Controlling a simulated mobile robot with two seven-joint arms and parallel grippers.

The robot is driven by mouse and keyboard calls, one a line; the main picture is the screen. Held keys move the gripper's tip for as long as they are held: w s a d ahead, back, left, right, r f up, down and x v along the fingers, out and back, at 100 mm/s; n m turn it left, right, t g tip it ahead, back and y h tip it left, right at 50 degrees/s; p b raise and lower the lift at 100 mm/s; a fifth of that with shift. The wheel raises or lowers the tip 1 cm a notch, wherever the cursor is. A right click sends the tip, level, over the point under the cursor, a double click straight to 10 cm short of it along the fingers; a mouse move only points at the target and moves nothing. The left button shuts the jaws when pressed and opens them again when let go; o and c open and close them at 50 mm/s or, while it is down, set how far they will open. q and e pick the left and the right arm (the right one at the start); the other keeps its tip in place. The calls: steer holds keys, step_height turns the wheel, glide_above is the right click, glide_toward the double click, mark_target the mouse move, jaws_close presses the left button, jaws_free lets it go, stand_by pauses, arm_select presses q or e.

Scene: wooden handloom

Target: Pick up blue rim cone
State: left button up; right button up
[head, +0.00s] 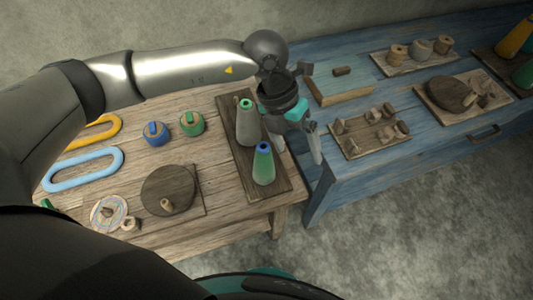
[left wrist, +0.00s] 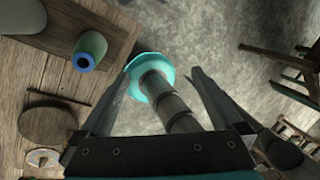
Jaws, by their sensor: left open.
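The blue rim cone (head: 264,170) stands upright near the front end of a dark wooden board (head: 281,186). Its body is grey-green and its top is blue. In the left wrist view the blue rim cone (left wrist: 89,47) is at the upper left, outside the jaws. A second cone with a green rim (head: 246,124) stands behind it on the same board. My left gripper (head: 298,155) is open and empty, just right of the blue rim cone and apart from it. In the left wrist view my left gripper (left wrist: 158,85) has both fingers spread. My right gripper is not visible.
The wooden table (head: 225,211) also holds a blue spool (head: 155,134), a green spool (head: 192,124), a dark round disc (head: 168,191) and light blue and yellow loops. A blue bench (head: 360,177) with trays of wooden parts stands at the right, across a narrow gap.

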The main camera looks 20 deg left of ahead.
mark_target(264, 145)
arm_select(q)
steer(key=w+a+t+y, duration=0.1)
steer(key=w+a+y, duration=0.3)
steer(key=a, duration=0.4)
step_height(264, 145, down, 9)
steer(key=shift+r+b, duration=0.15)
steer(key=shift+b, duration=0.15)
steer(key=shift+w+f+b, duration=0.1)
steer(key=shift+f+b, duration=0.25)
steer(key=shift+f, duration=2.75)
jaws_close()
